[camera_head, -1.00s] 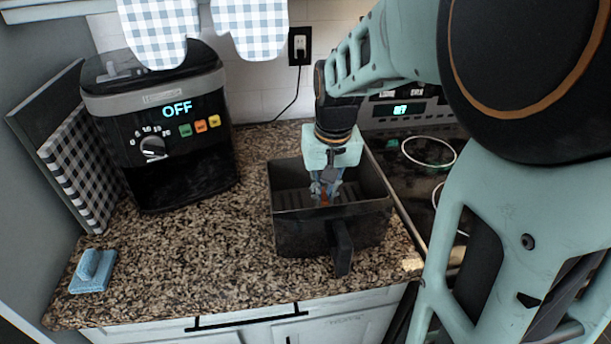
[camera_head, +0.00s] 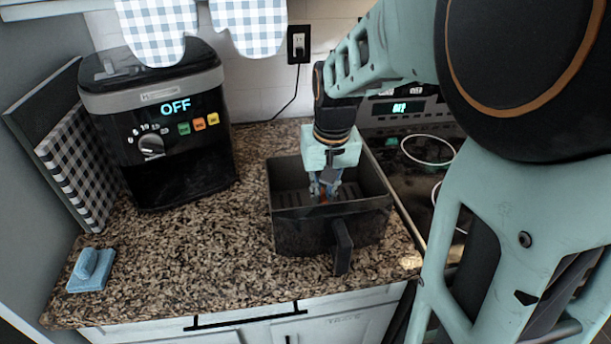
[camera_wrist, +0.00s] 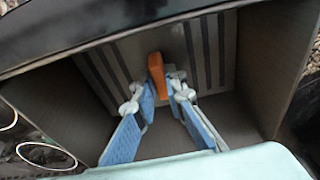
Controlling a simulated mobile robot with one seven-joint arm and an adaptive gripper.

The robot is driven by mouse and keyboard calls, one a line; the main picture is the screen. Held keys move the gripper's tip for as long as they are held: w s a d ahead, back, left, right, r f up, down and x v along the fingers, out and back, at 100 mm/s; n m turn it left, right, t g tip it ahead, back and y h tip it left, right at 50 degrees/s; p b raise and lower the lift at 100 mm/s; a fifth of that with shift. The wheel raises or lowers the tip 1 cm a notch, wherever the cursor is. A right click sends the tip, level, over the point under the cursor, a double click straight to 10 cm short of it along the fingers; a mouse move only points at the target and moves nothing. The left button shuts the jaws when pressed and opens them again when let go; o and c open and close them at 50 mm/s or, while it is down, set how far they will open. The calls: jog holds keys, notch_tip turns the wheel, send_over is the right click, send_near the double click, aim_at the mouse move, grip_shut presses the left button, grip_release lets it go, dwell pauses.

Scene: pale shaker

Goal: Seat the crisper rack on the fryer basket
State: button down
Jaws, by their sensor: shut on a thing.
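The fryer basket (camera_head: 290,238) is a dark open box on the granite counter, its handle (camera_head: 342,248) pointing toward the front. The crisper rack is a grey slotted plate with an orange grip tab (camera_wrist: 157,75), seen inside the basket in the wrist view (camera_wrist: 205,55). My gripper (camera_head: 322,190) reaches down inside the basket walls. Its blue fingers (camera_wrist: 161,92) are shut on the rack's orange tab. In the head view the front wall and my gripper hide part of the rack. I cannot tell whether the rack touches the basket floor all round.
A black air fryer (camera_head: 165,130) showing OFF stands at the back left. A blue sponge-like item (camera_head: 90,270) lies at the front left. The stovetop (camera_head: 425,165) is just right of the basket. Counter left and front of the basket is clear.

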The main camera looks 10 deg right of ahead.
jog(key=c, duration=1.3)
grip_release()
jog(key=shift+s+r+p, duration=0.25)
jog(key=shift+r+p, duration=0.6)
jog(key=shift+r, duration=0.3)
jog(key=shift+s+r+p, duration=0.2)
jog(key=shift+r+p, duration=0.65)
jog(key=shift+r, duration=0.25)
jog(key=shift+s+r+p, duration=0.25)
jog(key=shift+r+p, duration=0.6)
jog(key=shift+r, duration=0.3)
